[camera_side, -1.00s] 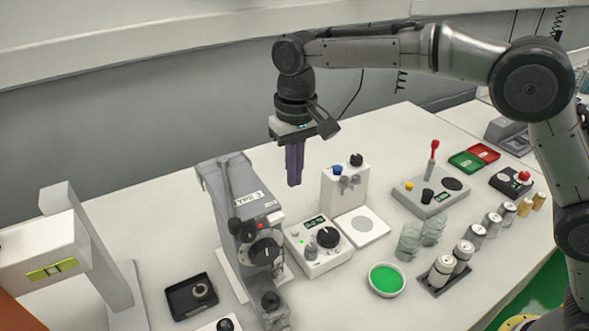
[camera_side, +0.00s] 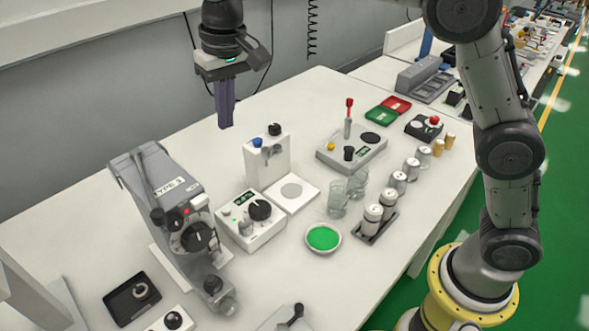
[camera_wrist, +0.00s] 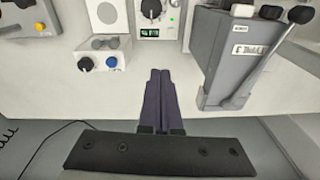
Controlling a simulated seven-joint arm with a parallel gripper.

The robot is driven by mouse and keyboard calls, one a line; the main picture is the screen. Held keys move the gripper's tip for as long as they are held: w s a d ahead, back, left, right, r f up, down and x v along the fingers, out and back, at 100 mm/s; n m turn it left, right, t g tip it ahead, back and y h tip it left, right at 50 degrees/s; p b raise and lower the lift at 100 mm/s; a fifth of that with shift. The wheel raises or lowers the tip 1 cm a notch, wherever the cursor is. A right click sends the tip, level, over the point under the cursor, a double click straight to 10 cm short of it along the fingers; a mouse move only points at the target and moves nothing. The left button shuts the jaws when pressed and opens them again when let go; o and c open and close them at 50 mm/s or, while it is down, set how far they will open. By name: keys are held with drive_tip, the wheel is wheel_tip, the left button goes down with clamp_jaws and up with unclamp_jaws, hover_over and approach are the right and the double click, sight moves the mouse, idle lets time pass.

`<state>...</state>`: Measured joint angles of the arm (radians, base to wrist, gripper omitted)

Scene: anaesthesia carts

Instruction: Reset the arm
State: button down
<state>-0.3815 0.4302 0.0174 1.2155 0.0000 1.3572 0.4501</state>
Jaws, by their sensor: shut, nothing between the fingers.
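My gripper (camera_side: 225,124) hangs with its purple fingers pointing down, above the back part of the white table (camera_side: 75,210). The fingers are together and hold nothing. In the wrist view my gripper (camera_wrist: 160,75) shows as two purple fingers side by side. It is apart from everything on the table. Below and near it are the grey machine (camera_side: 165,195) with a lever and a TYPE label, and the white dispenser block (camera_side: 268,160) with a blue and a black knob.
A white control box (camera_side: 250,222), a green-filled dish (camera_side: 323,238), glasses (camera_side: 337,196) and several white canisters (camera_side: 373,216) stand mid-table. A grey box with a red-topped lever (camera_side: 352,150) and red and green trays (camera_side: 381,115) are farther right. A black tray (camera_side: 120,303) lies front left.

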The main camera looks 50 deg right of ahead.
drive_tip(key=s+d+r+m+t, duration=0.1)
drive_tip(key=s+d+r, duration=0.3)
drive_tip(key=s+d, duration=0.35)
drive_tip(key=s+d+r+m+t, duration=0.1)
drive_tip(key=s+d+r+t, duration=0.1)
drive_tip(key=s+d+r, duration=0.45)
drive_tip(key=s+d+f+n+t, duration=0.1)
drive_tip(key=s+d+f, duration=0.3)
drive_tip(key=s+f, duration=0.9)
drive_tip(key=s+n, duration=0.1)
drive_tip(key=s, duration=0.2)
drive_tip(key=shift+d+f+n+h, duration=0.3)
drive_tip(key=shift+d+f+n, duration=0.05)
drive_tip(key=shift+f+n, duration=0.05)
